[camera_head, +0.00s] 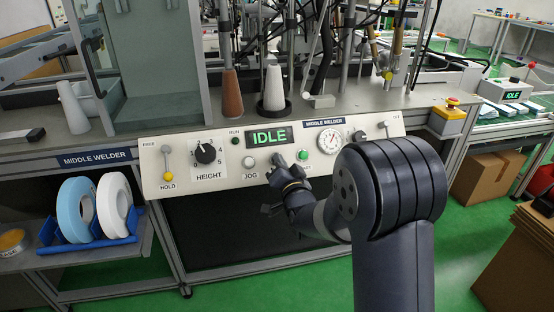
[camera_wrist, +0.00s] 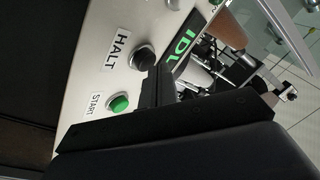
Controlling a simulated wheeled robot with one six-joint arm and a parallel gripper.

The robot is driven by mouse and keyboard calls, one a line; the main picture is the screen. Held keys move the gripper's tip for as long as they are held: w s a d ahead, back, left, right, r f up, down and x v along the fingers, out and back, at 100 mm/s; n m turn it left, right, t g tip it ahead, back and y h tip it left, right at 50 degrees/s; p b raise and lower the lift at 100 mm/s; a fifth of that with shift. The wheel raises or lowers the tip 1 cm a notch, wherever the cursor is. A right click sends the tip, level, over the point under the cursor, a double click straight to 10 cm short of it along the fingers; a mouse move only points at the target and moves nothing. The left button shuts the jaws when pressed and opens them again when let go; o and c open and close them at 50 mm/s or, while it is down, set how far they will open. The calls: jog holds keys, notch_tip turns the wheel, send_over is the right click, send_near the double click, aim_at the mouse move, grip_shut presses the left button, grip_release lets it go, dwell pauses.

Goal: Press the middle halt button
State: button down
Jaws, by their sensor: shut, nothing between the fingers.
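The control panel (camera_head: 219,174) of the middle welder has a lit green display (camera_head: 269,137) reading IDLE. In the wrist view the black round halt button (camera_wrist: 144,58) sits beside a HALT label, with the green start button (camera_wrist: 119,104) nearby. In the wrist view my gripper (camera_wrist: 156,84) overlaps the edge of the halt button. I cannot tell whether they touch.
A jog button (camera_head: 249,162) is left of my gripper and the green start button (camera_head: 303,155) right of it. Tape rolls (camera_head: 114,204) stand lower left.

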jog(key=shift+s+r, duration=0.25)
jog(key=shift+s+d+r, duration=0.3)
jog(key=shift+s+r, duration=0.55)
jog(key=shift+s, duration=0.1)
jog(key=shift+s+d+r, duration=0.3)
jog(key=shift+s+r, duration=0.5)
jog(key=shift+s, duration=0.1)
jog(key=shift+w+f, duration=0.1)
jog(key=p, duration=0.1)
jog(key=w+p, duration=0.1)
jog(key=p, duration=0.1)
jog(key=shift+w+a+f, duration=0.15)
jog(key=shift+a+f, duration=0.05)
jog(key=shift+f, duration=0.1)
jog(key=shift+p, duration=1.2)
jog(key=shift+s+d+r, duration=0.2)
jog(key=shift+s+r, duration=0.35)
jog(key=shift+s, duration=0.2)
jog(key=shift+s+d+r, duration=0.2)
jog(key=shift+s+r, duration=0.35)
jog(key=shift+s, duration=0.15)
jog(key=shift+s+d+r, duration=0.2)
jog(key=shift+s+r, duration=0.35)
jog(key=shift+s, duration=0.2)
